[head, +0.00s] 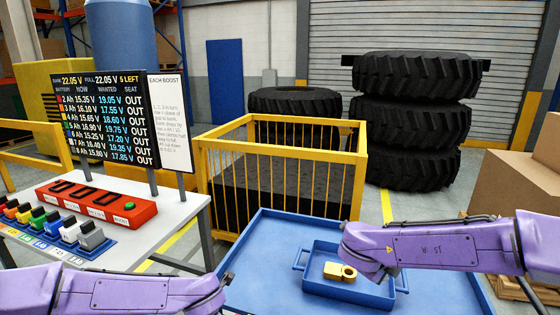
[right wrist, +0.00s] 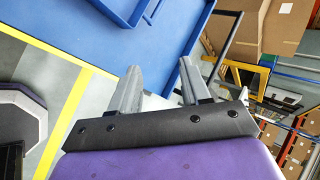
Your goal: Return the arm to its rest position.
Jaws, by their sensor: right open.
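My right arm (head: 435,245) comes in from the right edge in the head view, with its elbow end over the right side of the small blue tray (head: 318,283). My right gripper (right wrist: 160,78) shows in the right wrist view with its two grey fingers spread apart and nothing between them. Its fingers point toward a blue surface and the grey floor. My left arm (head: 120,292) lies across the bottom left of the head view; its gripper is outside the picture.
A yellow part (head: 340,271) lies in the small tray, inside a larger blue tray (head: 262,240). At left, a white table (head: 180,212) holds a red console (head: 98,202), several coloured batteries and a display board (head: 105,118). A yellow cage (head: 283,180), stacked tyres (head: 412,115) and cardboard boxes (head: 510,180) stand beyond.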

